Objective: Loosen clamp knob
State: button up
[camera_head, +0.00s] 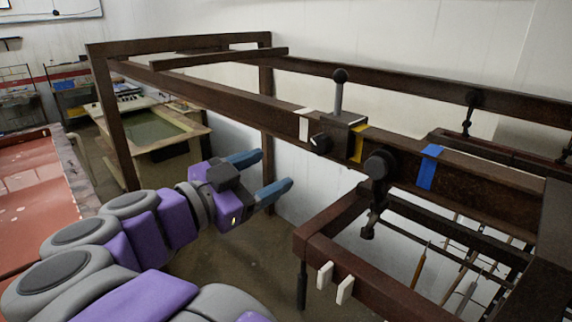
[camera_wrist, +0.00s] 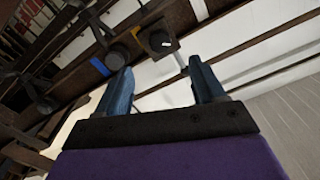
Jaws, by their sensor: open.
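A dark clamp block (camera_head: 343,132) sits on the long brown rail (camera_head: 235,103), between white and yellow tape. A small black round knob (camera_head: 320,143) with a pale mark is on its front face, and an upright post with a ball top (camera_head: 340,76) rises from it. In the wrist view the knob (camera_wrist: 160,41) is ahead, beyond the gap between the fingertips. My gripper (camera_head: 265,171) is open and empty, left of the clamp and apart from it. Its blue fingers also show in the wrist view (camera_wrist: 161,65).
A larger black round knob (camera_head: 378,165) hangs on the rail right of the clamp, beside blue tape (camera_head: 430,167). A brown lower frame (camera_head: 335,255) with white pegs stands at right. A red-topped table (camera_head: 35,195) is at left. Open floor lies below my gripper.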

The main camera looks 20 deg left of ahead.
jog(key=v, duration=0.3)
jog(key=shift+s+a, duration=0.1)
jog(key=shift+s, duration=0.25)
jog(key=shift+w, duration=0.1)
